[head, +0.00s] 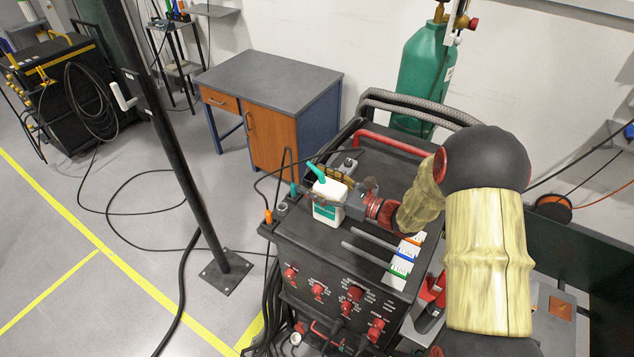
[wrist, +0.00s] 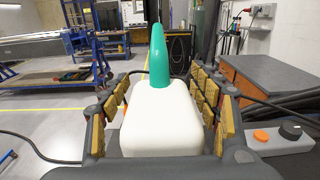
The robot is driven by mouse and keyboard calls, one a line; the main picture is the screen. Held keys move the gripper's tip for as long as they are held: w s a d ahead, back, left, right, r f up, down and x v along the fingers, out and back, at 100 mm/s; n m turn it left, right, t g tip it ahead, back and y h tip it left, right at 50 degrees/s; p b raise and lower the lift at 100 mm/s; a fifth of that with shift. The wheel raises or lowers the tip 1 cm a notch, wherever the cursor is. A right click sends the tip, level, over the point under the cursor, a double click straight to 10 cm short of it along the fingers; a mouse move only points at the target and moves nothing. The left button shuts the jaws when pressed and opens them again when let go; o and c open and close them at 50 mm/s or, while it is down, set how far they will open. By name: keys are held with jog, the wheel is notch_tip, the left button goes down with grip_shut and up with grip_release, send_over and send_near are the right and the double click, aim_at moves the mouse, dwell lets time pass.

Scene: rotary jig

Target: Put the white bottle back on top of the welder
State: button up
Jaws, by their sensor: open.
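The white bottle (head: 326,211) has a green spout and a green label. It appears to stand upright on the dark top of the welder (head: 313,246), near its left side. My gripper (head: 340,190) reaches in from the right, low over the welder top, with its fingers around the bottle. In the wrist view the bottle (wrist: 160,132) fills the space between the two padded fingers (wrist: 160,105), its green spout pointing up and away. The fingers are open, one on each side. Whether either pad touches the bottle cannot be told.
Several rods with coloured tags (head: 387,249) lie on the welder top in front of my gripper. A green gas cylinder (head: 424,70) stands behind the welder. A dark post (head: 184,165) rises at left. A grey-topped desk (head: 270,78) stands behind. Cables cross the floor.

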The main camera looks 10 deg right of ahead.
aim_at(344, 194)
jog(key=shift+r, duration=0.15)
jog(key=v, duration=1.2)
